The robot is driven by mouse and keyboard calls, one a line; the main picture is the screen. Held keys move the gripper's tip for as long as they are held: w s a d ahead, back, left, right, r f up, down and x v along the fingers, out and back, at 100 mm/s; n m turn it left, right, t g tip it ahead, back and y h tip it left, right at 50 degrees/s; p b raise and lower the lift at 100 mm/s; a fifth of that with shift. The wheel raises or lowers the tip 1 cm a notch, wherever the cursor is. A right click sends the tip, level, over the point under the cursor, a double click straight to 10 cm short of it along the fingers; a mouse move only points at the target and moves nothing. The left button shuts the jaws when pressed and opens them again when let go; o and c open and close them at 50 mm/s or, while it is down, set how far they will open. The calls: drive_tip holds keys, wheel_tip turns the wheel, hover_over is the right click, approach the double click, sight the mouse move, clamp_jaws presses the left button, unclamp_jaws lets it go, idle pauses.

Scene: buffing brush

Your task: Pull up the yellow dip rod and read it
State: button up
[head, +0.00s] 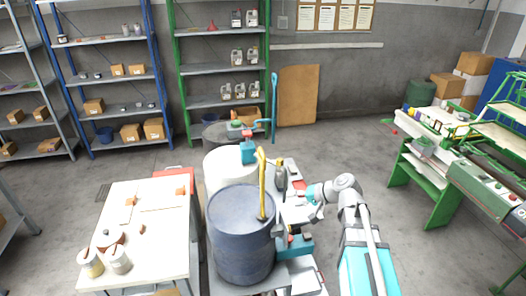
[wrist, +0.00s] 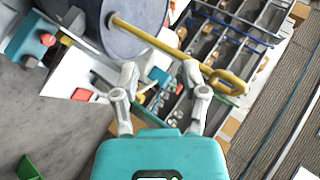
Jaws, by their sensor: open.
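The yellow dip rod (head: 262,188) stands nearly upright in the top of a dark blue-grey drum (head: 238,245), near the drum's right side. In the wrist view the rod (wrist: 165,47) runs from the drum top (wrist: 135,22) at upper left to a loop handle at right. My gripper (head: 313,200) is to the right of the rod and drum in the head view. In the wrist view my gripper (wrist: 160,72) has its fingers spread wide, with nothing between them. The rod passes beyond the fingertips and appears apart from them. No scale markings are readable on the rod.
A white drum (head: 225,163) stands behind the dark drum. A white table (head: 150,230) with cans is at left. Red and teal parts on a bench crowd the drum's right side. A green-framed machine (head: 440,160) stands farther right, with open floor before it.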

sight(262, 150)
drive_tip(key=w+r+m+t+y+p, duration=0.2)
drive_tip(key=w+r+t+y, duration=0.2)
drive_tip(key=r, duration=0.7)
drive_tip(key=w, duration=0.2)
drive_tip(key=shift+w+m, duration=0.4)
drive_tip(key=shift+a+f, duration=0.1)
drive_tip(key=shift+a, duration=0.1)
drive_tip(key=b+x, duration=0.1)
drive_tip(key=x, duration=1.2)
drive_tip(key=shift+w+a+b, duration=0.15)
drive_tip(key=shift+a+b, duration=0.15)
drive_tip(key=shift+b, duration=0.1)
clamp_jaws()
